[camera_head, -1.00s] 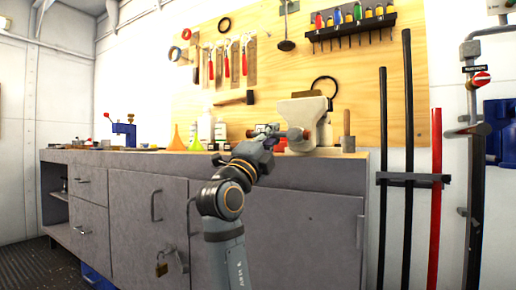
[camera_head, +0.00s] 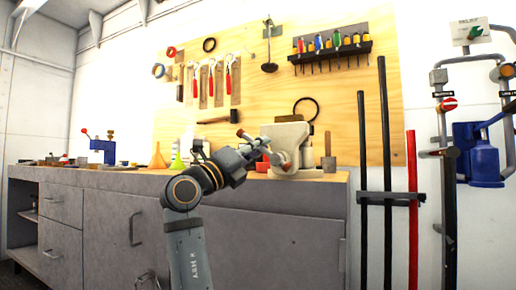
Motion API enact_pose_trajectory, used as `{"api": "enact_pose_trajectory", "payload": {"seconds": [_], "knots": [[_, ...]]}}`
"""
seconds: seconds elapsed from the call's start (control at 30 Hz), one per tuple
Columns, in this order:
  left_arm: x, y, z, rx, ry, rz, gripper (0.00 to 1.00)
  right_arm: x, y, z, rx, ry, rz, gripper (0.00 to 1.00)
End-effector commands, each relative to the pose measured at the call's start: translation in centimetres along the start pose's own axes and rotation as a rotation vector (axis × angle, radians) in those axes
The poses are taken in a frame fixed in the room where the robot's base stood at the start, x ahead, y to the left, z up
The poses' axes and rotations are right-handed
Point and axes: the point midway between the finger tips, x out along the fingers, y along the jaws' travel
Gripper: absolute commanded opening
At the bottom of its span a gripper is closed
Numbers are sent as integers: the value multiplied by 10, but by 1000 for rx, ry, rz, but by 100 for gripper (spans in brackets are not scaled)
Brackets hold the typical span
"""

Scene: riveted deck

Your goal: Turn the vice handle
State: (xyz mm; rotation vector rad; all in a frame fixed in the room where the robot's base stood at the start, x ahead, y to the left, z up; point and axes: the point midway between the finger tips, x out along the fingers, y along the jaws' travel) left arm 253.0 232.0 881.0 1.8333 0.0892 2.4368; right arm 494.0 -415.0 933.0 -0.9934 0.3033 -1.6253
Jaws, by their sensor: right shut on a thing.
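A cream bench vice (camera_head: 291,134) stands on the right part of the workbench top. Its handle (camera_head: 286,166) is a thin bar with red ends, sloping from upper left to lower right in front of the vice. My right gripper (camera_head: 263,147) reaches up from below and is shut on the handle near its middle. The fingers hide part of the bar. My left gripper is not in view.
The grey workbench (camera_head: 240,226) has drawers and doors below. Beside the vice are a red cup (camera_head: 262,166) and a wooden-handled tool (camera_head: 328,150). Upright bars (camera_head: 387,160) stand at right.

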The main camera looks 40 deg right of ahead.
Motion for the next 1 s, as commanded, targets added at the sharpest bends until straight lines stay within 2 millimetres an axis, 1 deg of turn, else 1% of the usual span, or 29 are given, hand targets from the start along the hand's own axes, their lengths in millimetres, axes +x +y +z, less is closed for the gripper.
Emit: {"api": "enact_pose_trajectory", "payload": {"seconds": [0.03,0.4,0.43,0.57,0.6,0.87,0.93,1.0], "knots": [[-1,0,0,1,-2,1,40,0,-2,-2,10,10,-3,0],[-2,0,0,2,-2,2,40,0,-2,-4,12,14,-3,0],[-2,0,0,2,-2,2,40,0,-2,-4,12,14,-3,16],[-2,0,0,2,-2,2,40,0,-2,-3,10,12,-3,33],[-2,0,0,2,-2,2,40,0,-2,-3,9,11,-2,35],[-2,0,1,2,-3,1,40,-1,-1,-2,7,7,-1,35],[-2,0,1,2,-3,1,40,-5,0,-1,6,6,0,35],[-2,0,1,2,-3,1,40,-15,0,-1,7,5,3,35]]}}
